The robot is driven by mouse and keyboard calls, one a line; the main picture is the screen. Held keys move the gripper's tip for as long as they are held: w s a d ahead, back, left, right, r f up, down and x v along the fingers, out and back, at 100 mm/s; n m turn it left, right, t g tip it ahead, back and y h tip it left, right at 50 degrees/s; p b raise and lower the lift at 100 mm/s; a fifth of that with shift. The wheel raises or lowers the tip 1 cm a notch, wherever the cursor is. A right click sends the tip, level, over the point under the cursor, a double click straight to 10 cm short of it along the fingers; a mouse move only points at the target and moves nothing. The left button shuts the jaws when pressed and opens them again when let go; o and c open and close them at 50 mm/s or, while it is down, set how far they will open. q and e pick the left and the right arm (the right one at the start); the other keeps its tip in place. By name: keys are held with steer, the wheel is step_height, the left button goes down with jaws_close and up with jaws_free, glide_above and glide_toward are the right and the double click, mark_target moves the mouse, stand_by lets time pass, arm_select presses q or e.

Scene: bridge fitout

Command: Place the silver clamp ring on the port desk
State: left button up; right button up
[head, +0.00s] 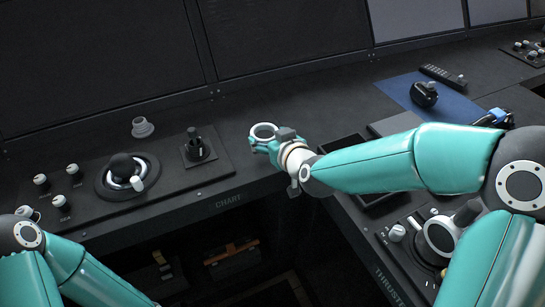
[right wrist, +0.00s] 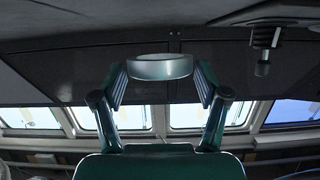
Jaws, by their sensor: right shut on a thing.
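The silver clamp ring (head: 264,126) is in my right gripper (head: 263,139), above the dark desk near its front edge. In the right wrist view the ring (right wrist: 160,69) sits between the two fingers of the gripper (right wrist: 160,76), which are shut on its sides. Part of the ring is hidden by the gripper in the head view. The dark desk (head: 240,108) runs along under the screens; no label in view marks a port desk. My left arm enters at lower left, but its gripper is out of view.
A panel with a black ball control (head: 122,166), a lever (head: 193,146) and several knobs stands at left. A small grey flanged piece (head: 142,127) is behind it. At right are a blue mat (head: 448,105), a remote (head: 443,76) and a thruster control panel (head: 428,247). Bare desk lies beyond the gripper.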

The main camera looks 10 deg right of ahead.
step_height(320, 180, down, 5)
steer(key=shift+r+b, duration=0.1)
steer(key=shift+b, duration=0.35)
steer(key=o, duration=1.2)
steer(key=v, duration=1.2)
